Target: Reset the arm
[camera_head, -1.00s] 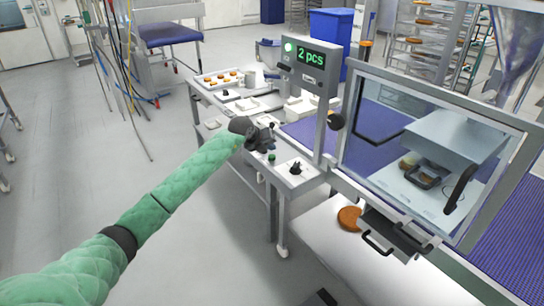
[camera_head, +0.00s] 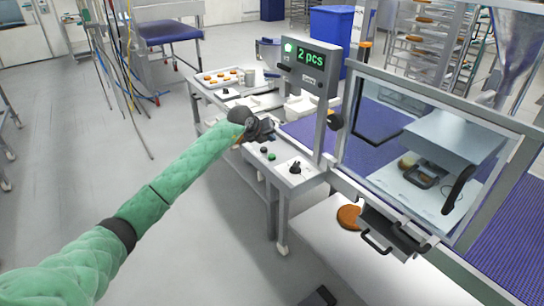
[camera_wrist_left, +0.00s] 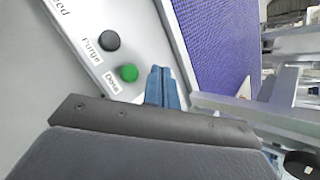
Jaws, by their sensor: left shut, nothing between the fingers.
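My left arm, in a green sleeve, reaches in from the lower left of the head view. My left gripper (camera_head: 264,130) is dark and hangs over the machine's control panel. In the left wrist view its blue fingers (camera_wrist_left: 163,88) are together with nothing between them. They appear beside the green button (camera_wrist_left: 129,73), which is labelled Dose; I cannot tell whether they touch the panel. A black button (camera_wrist_left: 109,40) labelled Purge sits beside the green one. My right gripper does not show.
A display (camera_head: 310,57) reading "2 pcs" stands on a post behind the panel. A clear guarded frame (camera_head: 430,150) covers the purple belt at right. A tray with orange rounds (camera_head: 222,78) lies on the back table. Open floor lies left.

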